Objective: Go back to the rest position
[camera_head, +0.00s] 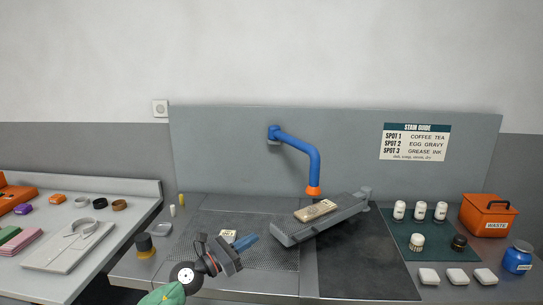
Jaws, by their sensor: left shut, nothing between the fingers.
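My left gripper (236,262) is in the lower middle of the head view, over the perforated part of the work table. Its arm comes in from the bottom, with a green part at the frame's edge. The gripper is shut with nothing seen in it. A blue piece (246,243) shows just beyond its fingers; I cannot tell whether they touch. A small beige labelled block (228,235) lies behind the gripper. My right gripper is not in view.
A grey sloped board (290,234) carries a beige brush-like block (317,210) under the blue pipe arm (314,165). Bottles (399,209), white blocks (457,276), an orange waste bin (488,215) and a blue jar (517,257) stand right. A side table (115,240) holds a folded shirt (70,245).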

